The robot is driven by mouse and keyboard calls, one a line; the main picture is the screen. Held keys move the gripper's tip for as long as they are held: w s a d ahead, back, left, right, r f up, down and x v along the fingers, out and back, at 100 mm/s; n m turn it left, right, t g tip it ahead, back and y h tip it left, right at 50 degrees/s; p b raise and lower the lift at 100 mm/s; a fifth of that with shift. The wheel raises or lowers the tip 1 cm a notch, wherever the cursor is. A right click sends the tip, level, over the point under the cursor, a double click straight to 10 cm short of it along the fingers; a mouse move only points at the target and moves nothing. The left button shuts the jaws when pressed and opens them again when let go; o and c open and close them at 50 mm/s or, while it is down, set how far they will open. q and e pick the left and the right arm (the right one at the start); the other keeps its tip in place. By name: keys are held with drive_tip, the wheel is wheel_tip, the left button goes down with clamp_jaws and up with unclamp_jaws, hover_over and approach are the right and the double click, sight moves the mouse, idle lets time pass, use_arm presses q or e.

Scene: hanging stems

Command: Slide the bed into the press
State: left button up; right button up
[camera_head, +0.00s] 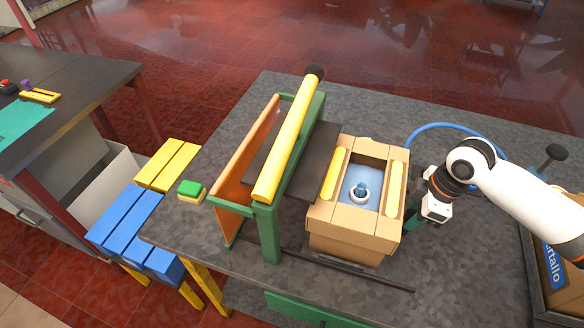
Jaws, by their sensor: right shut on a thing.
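The press (268,225) is a green frame with a yellow roller bar (290,140) across its top and an orange panel on its left side. A dark flat slab (322,160), which looks like the bed, reaches through the frame under the bar, and its right part is hidden. A tan box (352,229) with yellow side pads and a blue inside holding a small round-knobbed piece (360,192) stands right of the press. My right gripper (414,218) is just right of the box, shut on a small green part, probably a handle; its fingertips are partly hidden. My left gripper is out of view.
A dark rail (350,270) runs along the front of the grey table. A green-and-yellow block (191,190) sits left of the press, near yellow and blue slats (130,225). A blue hose (440,126) curves behind my right arm. Another box (548,275) stands at far right.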

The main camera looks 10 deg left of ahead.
sight(369, 200)
drive_tip(key=shift+w+a+p, duration=0.2)
drive_tip(key=shift+a+p, duration=0.1)
drive_tip(key=shift+a, duration=0.45)
drive_tip(key=shift+w+a+p, duration=0.15)
drive_tip(key=shift+a+p, duration=0.1)
drive_tip(key=shift+a, duration=0.5)
drive_tip(key=shift+w+a+p, duration=0.2)
drive_tip(key=shift+a+p, duration=0.1)
drive_tip(key=shift+a, duration=0.45)
drive_tip(key=shift+w+a+r+p, duration=0.15)
drive_tip(key=shift+a+p, duration=0.15)
drive_tip(key=shift+a, duration=0.4)
drive_tip(key=shift+w+a+p, duration=0.25)
drive_tip(key=shift+a+p, duration=0.05)
drive_tip(key=shift+a, duration=0.7)
drive_tip(key=shift+w+a+p, duration=0.25)
drive_tip(key=shift+a, duration=0.75)
